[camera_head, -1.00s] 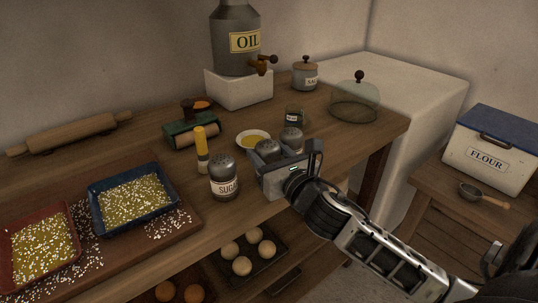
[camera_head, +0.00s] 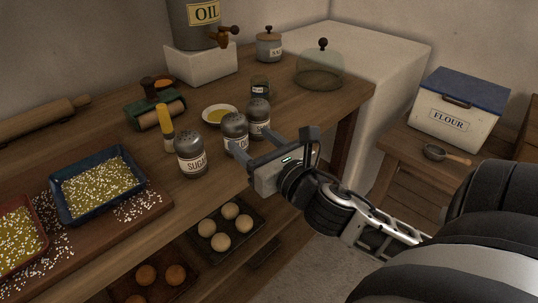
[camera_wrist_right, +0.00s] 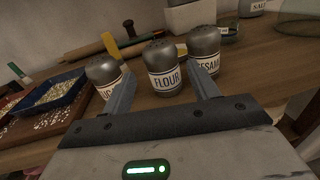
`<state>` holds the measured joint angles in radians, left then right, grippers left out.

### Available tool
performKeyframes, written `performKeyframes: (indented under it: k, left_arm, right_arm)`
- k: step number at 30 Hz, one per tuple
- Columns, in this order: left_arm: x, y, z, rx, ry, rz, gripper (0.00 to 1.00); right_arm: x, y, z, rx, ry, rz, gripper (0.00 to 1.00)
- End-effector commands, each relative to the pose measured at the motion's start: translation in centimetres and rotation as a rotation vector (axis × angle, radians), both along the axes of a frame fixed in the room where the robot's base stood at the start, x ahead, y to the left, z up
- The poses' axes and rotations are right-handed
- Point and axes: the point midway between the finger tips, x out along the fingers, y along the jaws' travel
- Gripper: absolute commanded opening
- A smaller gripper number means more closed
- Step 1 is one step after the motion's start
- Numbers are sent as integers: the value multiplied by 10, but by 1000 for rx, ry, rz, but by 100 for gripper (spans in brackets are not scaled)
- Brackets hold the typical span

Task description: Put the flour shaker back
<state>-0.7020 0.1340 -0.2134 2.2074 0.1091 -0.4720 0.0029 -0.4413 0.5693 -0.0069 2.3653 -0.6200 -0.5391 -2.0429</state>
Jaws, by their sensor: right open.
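The flour shaker (camera_head: 235,131), a grey-topped shaker with a white label, stands upright on the wooden counter between the sugar shaker (camera_head: 190,157) and the sesame shaker (camera_head: 258,115). The wrist view shows its FLOUR label (camera_wrist_right: 165,78) facing me, with the sugar shaker (camera_wrist_right: 104,74) to its left and the sesame shaker (camera_wrist_right: 204,50) to its right. My right gripper (camera_head: 252,143) is open at the counter's front edge, its fingers pointing at the flour shaker. In the wrist view the shaker shows between the fingers; I cannot tell whether they touch it. My left gripper is out of view.
A yellow-handled brush (camera_head: 166,128) and a small dish (camera_head: 220,114) stand close to the shakers. A blue tray (camera_head: 98,183) lies on the left. Dough balls sit on the shelf below. A flour bin (camera_head: 455,120) and scoop (camera_head: 448,154) stand right of a floor gap.

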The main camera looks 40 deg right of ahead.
Motion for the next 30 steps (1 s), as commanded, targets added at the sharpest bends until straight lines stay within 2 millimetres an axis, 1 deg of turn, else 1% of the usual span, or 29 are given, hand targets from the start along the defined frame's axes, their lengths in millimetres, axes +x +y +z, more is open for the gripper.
performKeyframes:
  k: [1,3,6,9,16,17,19,20,23,24,26,27,29,30]
  left_arm:
    - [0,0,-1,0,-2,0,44]
    - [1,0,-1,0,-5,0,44]
    - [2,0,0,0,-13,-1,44]
    - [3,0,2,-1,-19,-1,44]
    - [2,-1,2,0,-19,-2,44]
    - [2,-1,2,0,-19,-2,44]
    - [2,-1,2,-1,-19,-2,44]
    - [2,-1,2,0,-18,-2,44]
    - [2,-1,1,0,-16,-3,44]
    - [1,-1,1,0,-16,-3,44]
    - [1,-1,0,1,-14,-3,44]
    - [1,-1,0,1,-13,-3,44]
    - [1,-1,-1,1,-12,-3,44]
    - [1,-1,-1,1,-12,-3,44]
  right_arm:
    - [-11,1,-3,1,4,0,60]
    - [-22,2,-2,0,3,0,60]
    - [-35,2,-2,3,3,-1,60]
    - [-43,3,-1,1,1,-1,60]
    - [-49,4,-1,18,3,-1,60]
    - [-49,4,-4,43,8,-1,60]
    - [-50,6,-15,167,32,-4,60]
    - [-51,8,-23,253,49,-7,60]
    - [-55,20,-59,673,121,-39,60]
    - [-59,27,-76,886,156,-65,60]
    - [-65,42,-102,1230,207,-122,60]
    - [-69,54,-118,1460,237,-172,60]
    - [-77,72,-139,1791,276,-261,60]
    - [-82,84,-152,2000,296,-329,60]
